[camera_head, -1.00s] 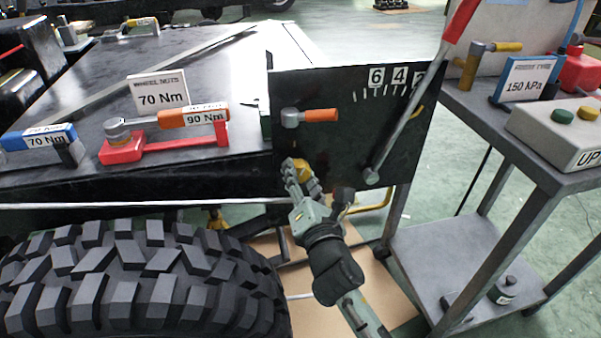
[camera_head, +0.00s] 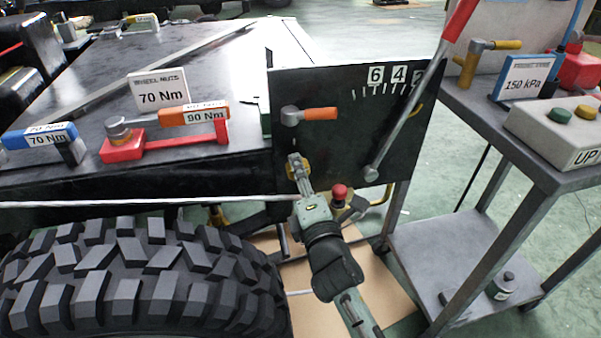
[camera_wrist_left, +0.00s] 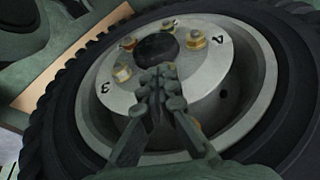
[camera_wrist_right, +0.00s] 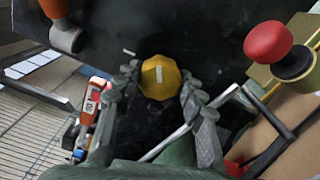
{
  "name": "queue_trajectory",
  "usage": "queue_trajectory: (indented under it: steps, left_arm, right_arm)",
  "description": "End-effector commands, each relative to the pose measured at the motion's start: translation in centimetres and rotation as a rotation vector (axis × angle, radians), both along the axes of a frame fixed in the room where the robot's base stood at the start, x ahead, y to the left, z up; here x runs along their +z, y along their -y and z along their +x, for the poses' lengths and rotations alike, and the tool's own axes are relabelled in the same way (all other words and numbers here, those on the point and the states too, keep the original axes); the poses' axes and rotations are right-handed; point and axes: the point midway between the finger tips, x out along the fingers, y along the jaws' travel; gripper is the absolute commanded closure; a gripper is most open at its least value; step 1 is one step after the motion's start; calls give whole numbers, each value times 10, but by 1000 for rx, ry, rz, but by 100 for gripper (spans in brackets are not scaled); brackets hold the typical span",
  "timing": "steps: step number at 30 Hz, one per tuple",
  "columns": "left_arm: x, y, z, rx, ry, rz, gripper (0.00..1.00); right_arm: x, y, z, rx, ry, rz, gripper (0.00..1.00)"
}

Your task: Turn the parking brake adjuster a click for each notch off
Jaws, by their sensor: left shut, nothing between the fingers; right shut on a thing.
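The yellow adjuster knob (camera_wrist_right: 160,78), with a pale mark on its face, sits on a dark upright panel (camera_head: 330,90). My right gripper (camera_head: 296,162) is shut on it, one finger on each side, and mostly hides it in the head view. A long grey lever (camera_head: 408,120) with a red grip (camera_head: 461,20) pivots at the panel's lower right. It leans up and right across a scale of white ticks numbered 6 and 4; a third digit is partly covered. My left gripper (camera_wrist_left: 158,78) is shut and empty in front of a wheel hub (camera_wrist_left: 210,75).
An orange-handled tool (camera_head: 312,114) is on the panel above the knob. A red ball-topped knob (camera_head: 339,191) stands close to my right wrist. A big tyre (camera_head: 140,280) is below left. A cart (camera_head: 560,172) stands right, with a 150 kPa sign (camera_head: 527,78).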

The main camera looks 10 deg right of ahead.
Motion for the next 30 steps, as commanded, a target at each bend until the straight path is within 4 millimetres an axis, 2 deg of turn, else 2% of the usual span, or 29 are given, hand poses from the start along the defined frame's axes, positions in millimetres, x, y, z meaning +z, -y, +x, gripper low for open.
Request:
queue_trajectory:
  steps: [11, 12, 16, 30]
  left_arm:
    - [1, 1, 1, 1, 4, -3, 100]
    - [2, 1, 1, 1, 4, -3, 100]
    - [2, 1, 1, 0, 5, -3, 100]
    - [2, 0, 0, 0, 5, -1, 100]
  right_arm:
    - [2, 1, 1, -1, 4, 3, 89]
    - [2, 1, 1, -1, 4, 3, 57]
    - [2, 1, 1, -1, 3, 3, 41]
    - [0, 0, 0, 0, 1, 2, 39]
